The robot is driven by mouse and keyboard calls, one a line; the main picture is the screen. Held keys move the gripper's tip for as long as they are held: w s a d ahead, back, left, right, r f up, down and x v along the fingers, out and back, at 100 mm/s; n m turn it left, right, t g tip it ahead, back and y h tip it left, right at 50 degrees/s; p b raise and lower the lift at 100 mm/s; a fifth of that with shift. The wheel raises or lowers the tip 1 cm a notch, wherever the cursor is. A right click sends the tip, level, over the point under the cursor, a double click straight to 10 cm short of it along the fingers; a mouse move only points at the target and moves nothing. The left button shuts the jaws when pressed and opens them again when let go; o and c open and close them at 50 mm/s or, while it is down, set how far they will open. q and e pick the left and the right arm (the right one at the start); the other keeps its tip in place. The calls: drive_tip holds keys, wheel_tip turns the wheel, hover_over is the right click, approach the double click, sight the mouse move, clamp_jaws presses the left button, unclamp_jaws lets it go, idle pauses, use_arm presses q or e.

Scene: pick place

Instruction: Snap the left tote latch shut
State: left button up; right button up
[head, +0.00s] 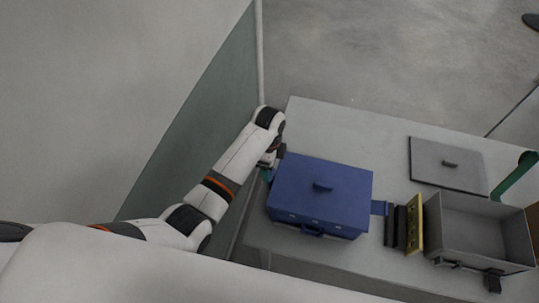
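A blue tote (345,209) with its lid on stands on the grey table. The lid has a small dark blue handle (322,186) on top, and there is another handle (312,231) on the front wall. A blue flap (379,208), apparently a latch, sticks out from the tote's right side. My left gripper (268,168) is at the tote's left side, close against it; its fingers are mostly hidden, so I cannot tell whether it touches. The left latch is not clearly visible there. My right gripper is not in view.
Right of the tote stand dark blocks (395,226) and a yellow piece with holes (414,223). Beyond them is an open grey box (515,240); a grey lid (430,170) lies behind it. A green curved object (515,176) is at the right. The table (330,125) is clear behind the tote.

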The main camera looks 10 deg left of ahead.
use_arm(q)
drive_tip(key=shift+r, duration=2.4)
drive_tip(key=shift+c, duration=0.5)
